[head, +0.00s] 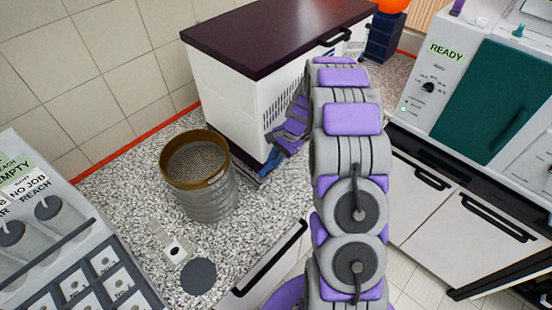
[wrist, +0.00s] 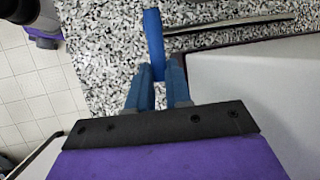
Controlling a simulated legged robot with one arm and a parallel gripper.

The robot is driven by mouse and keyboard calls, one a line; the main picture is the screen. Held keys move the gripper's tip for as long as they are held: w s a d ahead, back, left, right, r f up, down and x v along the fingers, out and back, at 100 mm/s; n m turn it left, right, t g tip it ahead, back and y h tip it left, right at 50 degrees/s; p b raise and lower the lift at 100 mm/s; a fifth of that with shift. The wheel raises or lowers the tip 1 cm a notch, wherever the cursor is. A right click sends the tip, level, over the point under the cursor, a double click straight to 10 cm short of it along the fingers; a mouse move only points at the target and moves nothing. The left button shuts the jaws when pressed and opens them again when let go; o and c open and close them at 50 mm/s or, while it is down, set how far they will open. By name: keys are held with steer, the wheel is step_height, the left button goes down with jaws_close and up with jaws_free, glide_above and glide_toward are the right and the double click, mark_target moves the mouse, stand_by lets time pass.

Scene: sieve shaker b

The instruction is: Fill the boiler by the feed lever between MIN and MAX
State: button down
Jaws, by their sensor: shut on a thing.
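My gripper (wrist: 157,85) has blue fingers and is low over the speckled counter, beside the white cabinet (wrist: 255,95). In the wrist view the fingers are closed about the lower end of a narrow blue piece (wrist: 153,35). A thin metal bar (wrist: 230,24) runs from near this piece to the right. I cannot tell for sure that the piece is the feed lever. In the head view my gripper (head: 268,164) is small and partly hidden by my arm, at the cabinet's front foot. No boiler gauge or MIN and MAX marks can be made out.
A brass-rimmed sieve (head: 198,165) stands left of my gripper. A dark disc (head: 199,277) and a small pale block (head: 175,250) lie in front of it. The white cabinet (head: 232,98) with a dark lid stands behind. A teal-doored machine (head: 490,95) reads READY at right.

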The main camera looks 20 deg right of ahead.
steer(key=shift+s+a+r, duration=0.1)
steer(key=shift+s+a, duration=0.05)
steer(key=shift+a, duration=0.55)
steer(key=shift+s+p, duration=0.15)
steer(key=shift+p, duration=0.15)
steer(key=shift+s+d+m+t+h+p, duration=0.15)
steer(key=shift+s+m+t+p, duration=0.25)
steer(key=shift+m+p, duration=0.55)
steer(key=shift+s+a+m+t+h+p, duration=0.1)
steer(key=shift+s+m+t+p, duration=0.3)
steer(key=shift+m+p, duration=0.55)
steer(key=shift+s+d+m+t+h+p, duration=0.15)
steer(key=shift+s+m+t+p, duration=0.25)
steer(key=shift+m+p, duration=0.55)
steer(key=shift+a+m, duration=0.1)
steer(key=shift+m, duration=0.25)
steer(key=c, duration=1.1)
jaws_free()
steer(key=shift+a, duration=0.1)
steer(key=shift+o, duration=0.2)
